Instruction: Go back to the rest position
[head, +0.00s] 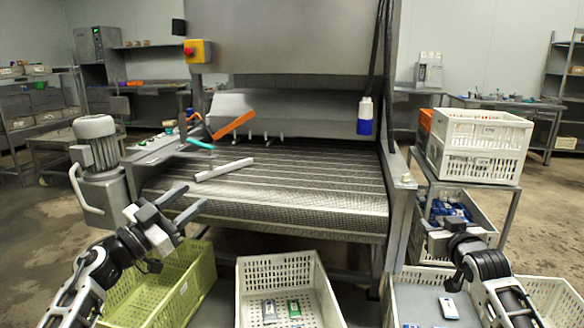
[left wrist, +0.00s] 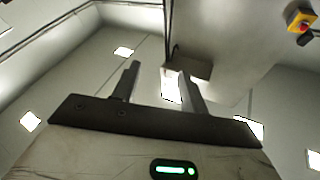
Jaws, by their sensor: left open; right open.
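My left gripper (head: 194,196) is raised over the green crate, in front of the conveyor's left part. Its two fingers are apart with nothing between them. In the left wrist view, the same gripper (left wrist: 160,85) is open and empty, pointing up towards the ceiling and the machine's upper housing. My right gripper (head: 455,250) is at the lower right, above the white crate there. It is seen from behind and small, with its fingers partly hidden; no held thing shows.
The conveyor (head: 290,190) carries a pale bar (head: 224,169). A green crate (head: 185,290) and a white crate (head: 245,290) holding small packs stand in front. Another white crate (head: 400,300) is at right. Stacked white crates (head: 480,130) stand on a stand at right. A grey motor (head: 97,145) is at left.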

